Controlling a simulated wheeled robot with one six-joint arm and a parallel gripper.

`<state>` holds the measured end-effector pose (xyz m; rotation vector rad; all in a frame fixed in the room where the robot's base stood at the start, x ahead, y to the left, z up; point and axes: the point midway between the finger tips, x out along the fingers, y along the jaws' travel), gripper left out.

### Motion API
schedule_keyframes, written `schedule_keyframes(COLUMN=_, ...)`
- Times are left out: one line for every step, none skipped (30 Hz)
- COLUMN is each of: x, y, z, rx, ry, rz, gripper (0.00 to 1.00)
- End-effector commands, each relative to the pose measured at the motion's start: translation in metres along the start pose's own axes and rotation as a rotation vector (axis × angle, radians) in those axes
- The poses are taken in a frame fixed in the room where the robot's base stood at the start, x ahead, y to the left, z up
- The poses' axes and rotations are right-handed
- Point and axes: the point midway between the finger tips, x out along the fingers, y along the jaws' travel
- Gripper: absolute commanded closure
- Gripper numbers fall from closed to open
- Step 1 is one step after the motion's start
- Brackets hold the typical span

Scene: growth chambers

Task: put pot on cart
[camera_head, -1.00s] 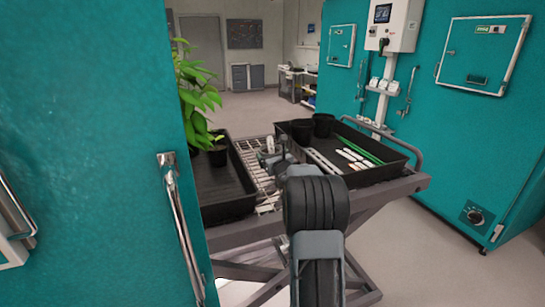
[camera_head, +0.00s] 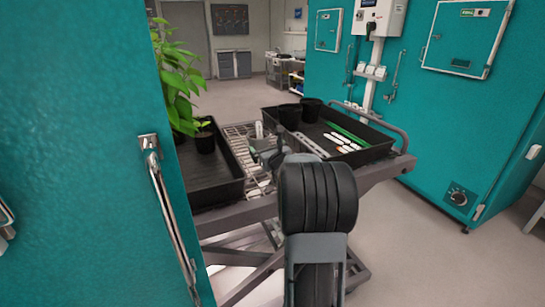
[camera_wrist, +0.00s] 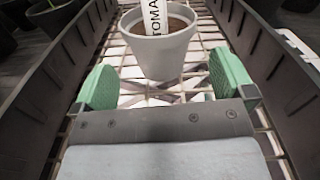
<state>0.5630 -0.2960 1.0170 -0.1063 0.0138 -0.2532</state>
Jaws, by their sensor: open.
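A pale grey pot (camera_wrist: 160,45) with a white label reading "TOMA" stands upright on the wire rack between two black trays in the wrist view. The rack (camera_head: 240,140) is the middle of the grey cart (camera_head: 385,172). My gripper (camera_wrist: 165,88) is open, its green fingers apart on either side, just short of the pot. The pot looks to be beyond the fingertips, not gripped. In the head view my arm reaches over the cart and hides most of the pot and gripper.
The left black tray (camera_head: 215,190) holds leafy plants (camera_head: 178,80) in dark pots. The right black tray (camera_head: 370,155) holds black pots (camera_head: 311,108), white labels and green sticks. A teal chamber door with a metal handle (camera_head: 170,215) stands close at left. Floor is clear at right.

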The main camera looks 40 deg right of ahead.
Motion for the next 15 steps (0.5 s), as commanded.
schedule_keyframes(x=-0.01, y=-0.001, z=0.0, rx=0.0, ry=-0.001, rz=-0.002, gripper=0.0)
schedule_keyframes(x=-0.015, y=-0.001, z=0.0, rx=-0.001, ry=-0.001, rz=-0.002, gripper=0.0)
schedule_keyframes(x=-0.022, y=-0.001, z=0.0, rx=-0.001, ry=0.0, rz=-0.002, gripper=0.0)
schedule_keyframes(x=-0.026, y=-0.001, z=0.0, rx=-0.001, ry=-0.001, rz=-0.002, gripper=0.0)
schedule_keyframes(x=-0.03, y=-0.001, z=0.0, rx=0.0, ry=-0.001, rz=-0.002, gripper=0.0)
schedule_keyframes(x=-0.035, y=-0.001, z=0.001, rx=0.0, ry=-0.001, rz=-0.002, gripper=0.0)
schedule_keyframes(x=-0.038, y=-0.001, z=0.0, rx=0.0, ry=-0.001, rz=-0.002, gripper=0.0)
schedule_keyframes(x=-0.041, y=-0.001, z=0.0, rx=-0.001, ry=0.0, rz=-0.002, gripper=0.0)
schedule_keyframes(x=-0.044, y=-0.001, z=0.0, rx=-0.001, ry=0.0, rz=-0.002, gripper=0.0)
schedule_keyframes(x=-0.047, y=-0.001, z=0.0, rx=-0.001, ry=0.0, rz=-0.002, gripper=0.0)
schedule_keyframes(x=-0.048, y=-0.001, z=0.0, rx=-0.001, ry=0.0, rz=-0.001, gripper=0.0)
schedule_keyframes(x=-0.05, y=-0.001, z=0.0, rx=-0.001, ry=0.0, rz=-0.001, gripper=0.0)
schedule_keyframes(x=-0.051, y=-0.001, z=0.0, rx=-0.001, ry=0.0, rz=-0.001, gripper=0.0)
schedule_keyframes(x=-0.052, y=0.0, z=0.0, rx=-0.001, ry=0.0, rz=-0.001, gripper=0.0)
schedule_keyframes(x=-0.053, y=0.0, z=0.0, rx=-0.001, ry=0.001, rz=0.0, gripper=0.0)
